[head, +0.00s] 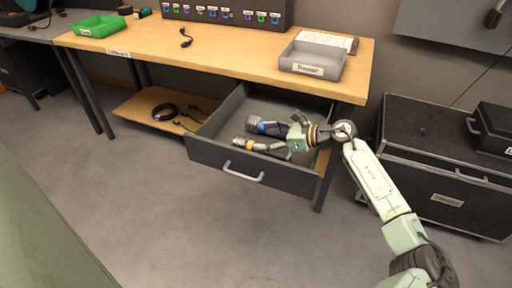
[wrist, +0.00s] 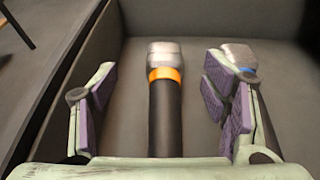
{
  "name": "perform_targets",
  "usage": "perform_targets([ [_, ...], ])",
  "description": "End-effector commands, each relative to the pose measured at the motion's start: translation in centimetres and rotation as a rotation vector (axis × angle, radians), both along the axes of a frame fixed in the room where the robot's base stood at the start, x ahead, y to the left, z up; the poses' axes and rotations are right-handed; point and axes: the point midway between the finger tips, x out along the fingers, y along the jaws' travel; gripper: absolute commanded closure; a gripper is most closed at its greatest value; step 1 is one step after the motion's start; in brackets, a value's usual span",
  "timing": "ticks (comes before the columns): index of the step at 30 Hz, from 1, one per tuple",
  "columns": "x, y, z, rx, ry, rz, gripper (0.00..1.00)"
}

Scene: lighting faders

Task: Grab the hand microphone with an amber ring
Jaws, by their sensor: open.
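The hand microphone with the amber ring (wrist: 165,74) lies in the open drawer, with a silver head and a dark handle. In the head view its silver head (head: 239,141) shows at the drawer's front side. My gripper (wrist: 170,100) is open, one finger on each side of the dark handle, with visible gaps to both. In the head view my gripper (head: 270,138) is inside the drawer's outline and partly covers the handle. A second microphone (wrist: 240,56) with a blue ring lies to the right, partly hidden behind the right finger.
The open drawer (head: 205,150) has walls around the microphones. The wooden tabletop (head: 220,50) is above and behind, with a grey tray (head: 312,62) near its right end. A black case (head: 450,160) stands to the right. Floor in front is clear.

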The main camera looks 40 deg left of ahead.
Motion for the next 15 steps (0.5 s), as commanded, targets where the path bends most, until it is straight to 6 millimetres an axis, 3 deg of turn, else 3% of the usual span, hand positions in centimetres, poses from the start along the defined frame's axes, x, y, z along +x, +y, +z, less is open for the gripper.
perform_targets([
  [5, 0.9, -1.3, -1.8, -0.046, -0.025, -0.006, 0.32],
  [15, -0.2, 2.6, -2.6, -0.046, -0.022, -0.004, 0.32],
])
